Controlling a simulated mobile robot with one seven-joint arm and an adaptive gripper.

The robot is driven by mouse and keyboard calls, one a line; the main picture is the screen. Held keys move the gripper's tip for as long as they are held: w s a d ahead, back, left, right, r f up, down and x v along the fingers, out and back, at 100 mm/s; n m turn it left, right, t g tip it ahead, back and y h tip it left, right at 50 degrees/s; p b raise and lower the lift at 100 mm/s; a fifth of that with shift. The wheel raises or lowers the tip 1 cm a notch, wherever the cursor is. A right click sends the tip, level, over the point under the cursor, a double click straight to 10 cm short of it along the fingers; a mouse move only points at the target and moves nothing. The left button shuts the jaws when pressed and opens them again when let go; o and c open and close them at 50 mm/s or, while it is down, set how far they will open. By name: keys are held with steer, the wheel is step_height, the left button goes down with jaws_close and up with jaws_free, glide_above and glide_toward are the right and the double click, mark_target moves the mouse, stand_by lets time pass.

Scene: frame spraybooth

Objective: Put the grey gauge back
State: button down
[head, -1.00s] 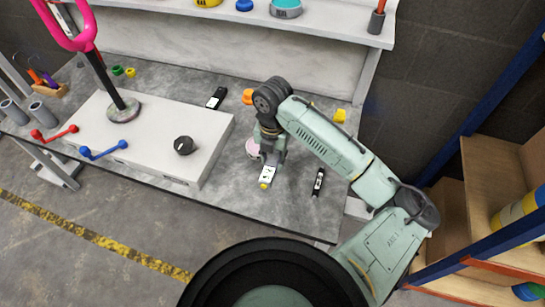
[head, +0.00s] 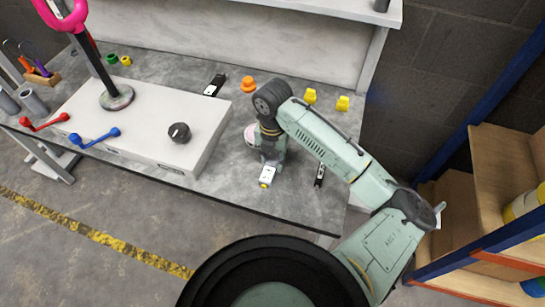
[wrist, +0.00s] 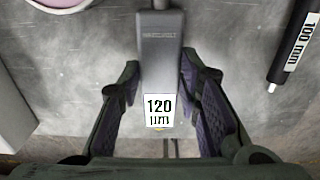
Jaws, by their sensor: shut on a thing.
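The grey gauge (wrist: 161,60) is between the two fingers of my gripper (wrist: 160,92) in the wrist view. In the head view, my gripper (head: 270,160) is low over the bench's front part, and the gauge (head: 266,175) shows as a white label with a yellow end. I cannot tell whether it touches the bench. Its far end is cut off in the wrist view.
A white box with a black knob (head: 179,132) stands left. Orange (head: 248,84) and yellow (head: 343,103) pieces stand behind my arm.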

steer(key=shift+f+b, duration=0.55)
steer(key=shift+f, duration=0.05)
steer(key=c, duration=1.1)
jaws_free()
step_height(320, 180, up, 12)
